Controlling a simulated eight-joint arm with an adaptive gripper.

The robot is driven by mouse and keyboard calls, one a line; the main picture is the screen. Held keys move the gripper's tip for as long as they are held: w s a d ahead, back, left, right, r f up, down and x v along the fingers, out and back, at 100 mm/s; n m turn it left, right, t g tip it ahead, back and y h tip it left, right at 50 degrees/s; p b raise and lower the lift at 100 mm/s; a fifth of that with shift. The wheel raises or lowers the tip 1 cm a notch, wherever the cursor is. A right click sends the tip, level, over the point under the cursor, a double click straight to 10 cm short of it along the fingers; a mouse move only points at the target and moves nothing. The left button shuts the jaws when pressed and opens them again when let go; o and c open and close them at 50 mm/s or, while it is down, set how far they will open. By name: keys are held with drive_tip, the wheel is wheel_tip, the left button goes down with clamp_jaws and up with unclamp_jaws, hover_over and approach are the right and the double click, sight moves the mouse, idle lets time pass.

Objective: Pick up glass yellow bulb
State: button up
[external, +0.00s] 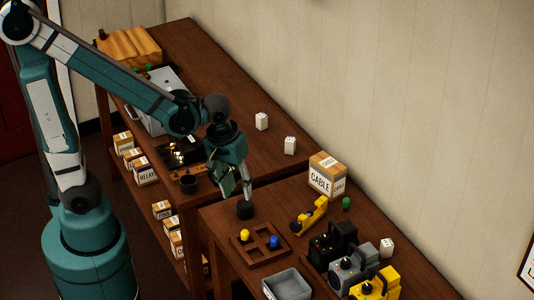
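The yellow bulb (244,235) is small and sits in the far-left part of a wooden divided tray (262,259) on the near table. A blue bulb-like piece (273,242) is in another compartment of the same tray. My gripper (239,196) points down, above and just behind the tray, apart from the yellow bulb. Its fingers are small and dark here, so I cannot tell how far they are open or whether anything is between them. A small black cup-like object (245,210) shows just below the gripper and partly merges with it.
A grey bin (287,284) stands in front of the tray. Black, grey and yellow devices (350,262) fill the right side, with a yellow tool (309,215) and a cable box (327,174) behind.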

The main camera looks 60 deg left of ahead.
drive_tip(key=n+g, duration=0.2)
hover_over(245, 231)
drive_tip(key=f, duration=0.5)
drive_tip(key=shift+w+a+f, duration=0.1)
drive_tip(key=shift+a, duration=0.1)
drive_tip(key=shift+d+f+n+y+p, duration=0.3)
drive_tip(key=shift+f, duration=0.25)
drive_tip(key=shift+f, duration=1.3)
drive_tip(key=shift+f+b, duration=0.65)
drive_tip(key=shift+f, duration=1.9)
drive_tip(key=c, duration=0.9)
